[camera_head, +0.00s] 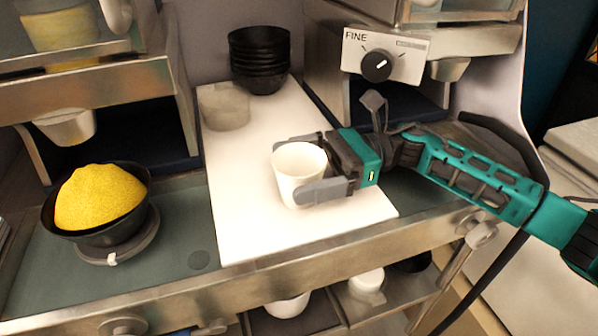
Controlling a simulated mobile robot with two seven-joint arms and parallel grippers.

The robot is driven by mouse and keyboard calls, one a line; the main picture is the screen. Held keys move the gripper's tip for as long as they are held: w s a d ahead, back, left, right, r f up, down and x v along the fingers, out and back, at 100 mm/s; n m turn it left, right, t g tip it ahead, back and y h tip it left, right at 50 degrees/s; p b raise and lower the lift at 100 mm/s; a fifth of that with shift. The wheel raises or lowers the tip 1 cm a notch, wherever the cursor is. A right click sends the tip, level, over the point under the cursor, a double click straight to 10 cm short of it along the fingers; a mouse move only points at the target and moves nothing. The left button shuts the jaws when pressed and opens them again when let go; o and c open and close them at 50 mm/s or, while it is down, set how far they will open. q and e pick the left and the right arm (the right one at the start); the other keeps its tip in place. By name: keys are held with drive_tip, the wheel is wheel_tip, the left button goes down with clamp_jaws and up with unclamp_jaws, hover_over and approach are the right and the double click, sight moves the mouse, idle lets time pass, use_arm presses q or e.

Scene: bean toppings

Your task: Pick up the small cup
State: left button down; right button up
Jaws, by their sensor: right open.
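The small white cup (296,185) stands upright on the white board (236,225), in the middle of the head view. My right gripper (305,165) comes in from the right, with one finger beyond the cup and the other on its near side. The cup is between the two fingers. The jaws are open, and I cannot tell whether either finger touches the cup. The near finger hides part of the cup's lower right side. My left gripper is not in view.
A stack of black bowls (259,60) and a translucent container (224,106) stand at the board's back. A black bowl heaped with yellow topping (100,196) is at left. A dispenser with a FINE dial (376,66) is at back right. The board's front left is clear.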

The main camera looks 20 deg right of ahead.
drive_tip(key=shift+a, duration=0.2)
drive_tip(key=c, duration=0.9)
drive_tip(key=shift+o, duration=0.2)
